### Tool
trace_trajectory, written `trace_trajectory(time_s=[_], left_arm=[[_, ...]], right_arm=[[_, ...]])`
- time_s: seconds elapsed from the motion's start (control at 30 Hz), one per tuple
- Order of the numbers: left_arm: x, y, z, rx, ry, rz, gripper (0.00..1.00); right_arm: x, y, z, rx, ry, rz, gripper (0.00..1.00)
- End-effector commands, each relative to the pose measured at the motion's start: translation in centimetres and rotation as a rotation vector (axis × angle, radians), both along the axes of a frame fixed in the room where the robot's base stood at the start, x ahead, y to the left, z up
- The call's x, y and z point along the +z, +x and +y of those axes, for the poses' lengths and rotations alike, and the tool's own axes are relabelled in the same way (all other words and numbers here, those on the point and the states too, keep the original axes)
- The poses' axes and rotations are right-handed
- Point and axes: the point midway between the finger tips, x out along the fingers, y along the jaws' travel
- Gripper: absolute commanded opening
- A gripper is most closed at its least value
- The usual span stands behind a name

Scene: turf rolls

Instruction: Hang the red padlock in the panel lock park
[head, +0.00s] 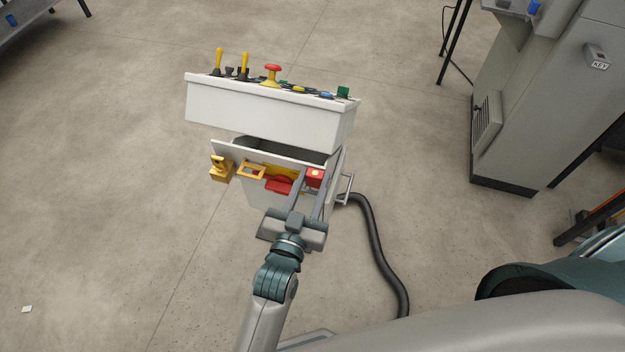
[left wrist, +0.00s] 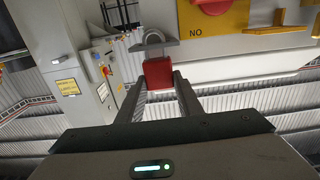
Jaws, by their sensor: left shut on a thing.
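The red padlock (head: 314,175) is held between the fingers of my left gripper (head: 313,183), at the front of the white control panel (head: 262,101). The left wrist view shows the red padlock body (left wrist: 158,74) between both fingertips, with its grey shackle (left wrist: 154,36) pointing up. A grey bracket (left wrist: 167,46) on the panel front meets the shackle. I take it for the lock park. I cannot tell whether the shackle hangs on it or is only in front of it. My right gripper is not in view.
Left of the padlock are a red rotary handle (head: 278,185) on a yellow plate, a yellow frame (head: 251,170) and a yellow fitting (head: 219,171). Levers and buttons top the panel. A black hose (head: 379,238) runs along the floor at right.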

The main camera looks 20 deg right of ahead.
Motion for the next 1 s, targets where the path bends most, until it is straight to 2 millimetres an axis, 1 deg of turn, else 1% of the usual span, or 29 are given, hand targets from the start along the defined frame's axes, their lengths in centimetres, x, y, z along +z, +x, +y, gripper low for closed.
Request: trace_trajectory(time_s=[0.77,0.8,0.83,0.87,1.0], left_arm=[[-1.6,0.0,0.0,0.000,-0.001,-0.001,0.08],[-1.5,0.0,0.0,0.000,-0.001,-0.001,0.42],[-1.5,0.0,0.0,0.000,-0.001,-0.001,0.49],[-1.5,0.0,0.0,0.000,-0.001,-0.001,0.54],[-1.5,0.0,0.0,0.000,-0.001,-0.001,0.54]], right_arm=[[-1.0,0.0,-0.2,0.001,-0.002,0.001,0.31],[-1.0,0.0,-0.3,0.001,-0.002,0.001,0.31],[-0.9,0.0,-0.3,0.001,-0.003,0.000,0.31],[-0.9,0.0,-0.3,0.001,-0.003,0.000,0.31],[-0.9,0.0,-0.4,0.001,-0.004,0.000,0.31]])
